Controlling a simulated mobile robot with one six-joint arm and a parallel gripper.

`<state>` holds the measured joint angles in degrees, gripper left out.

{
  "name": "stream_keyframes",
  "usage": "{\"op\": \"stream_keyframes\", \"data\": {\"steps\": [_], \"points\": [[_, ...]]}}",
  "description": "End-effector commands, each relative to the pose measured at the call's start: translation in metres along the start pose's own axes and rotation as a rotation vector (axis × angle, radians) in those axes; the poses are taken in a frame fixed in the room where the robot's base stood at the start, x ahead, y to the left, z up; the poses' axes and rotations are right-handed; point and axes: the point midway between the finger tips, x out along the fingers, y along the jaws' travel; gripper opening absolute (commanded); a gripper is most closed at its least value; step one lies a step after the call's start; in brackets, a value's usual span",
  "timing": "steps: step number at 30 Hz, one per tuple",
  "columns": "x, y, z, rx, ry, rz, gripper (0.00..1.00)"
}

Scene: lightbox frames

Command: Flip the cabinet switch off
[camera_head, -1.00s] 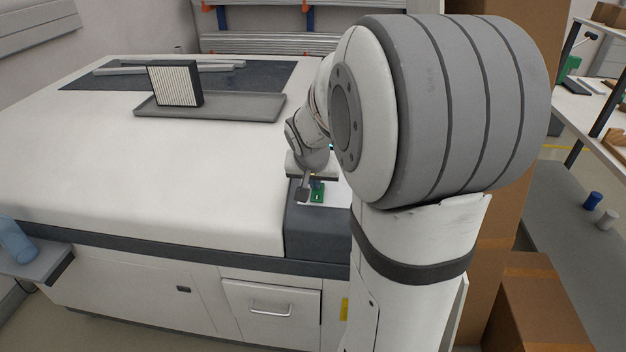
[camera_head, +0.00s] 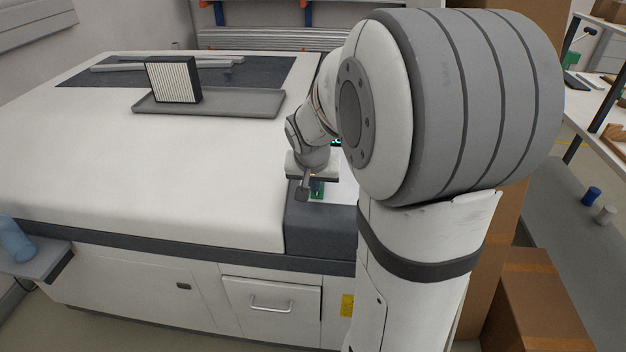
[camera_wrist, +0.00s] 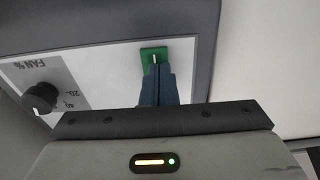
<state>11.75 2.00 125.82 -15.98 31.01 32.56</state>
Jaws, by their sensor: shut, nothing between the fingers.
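The switch (camera_wrist: 154,54) is a green plate with a small pale lever on the white control panel (camera_wrist: 103,70) of the cabinet (camera_head: 150,180). I cannot tell whether the fingertips touch the lever. The lower part of the plate is hidden behind the fingers.
A black knob (camera_wrist: 40,97) marked FAN % sits on the same panel. A grey tray (camera_head: 240,104) with a pleated filter (camera_head: 172,80) lies on the cabinet top. Cardboard boxes (camera_head: 530,300) stand at the right. The white top left of my gripper is clear.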

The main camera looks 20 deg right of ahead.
Motion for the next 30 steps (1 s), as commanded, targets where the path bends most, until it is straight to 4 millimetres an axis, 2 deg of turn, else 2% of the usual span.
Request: {"op": "stream_keyframes", "data": {"steps": [10, 14, 19, 30], "points": [[-0.003, -0.001, 0.000, -0.001, 0.004, -0.002, 0.00], [-0.014, -0.002, -0.003, 0.000, 0.006, -0.003, 0.00], [-0.048, -0.004, -0.006, 0.000, 0.006, -0.003, 0.00], [-0.121, -0.004, 0.001, -0.001, 0.007, -0.004, 0.00]]}}
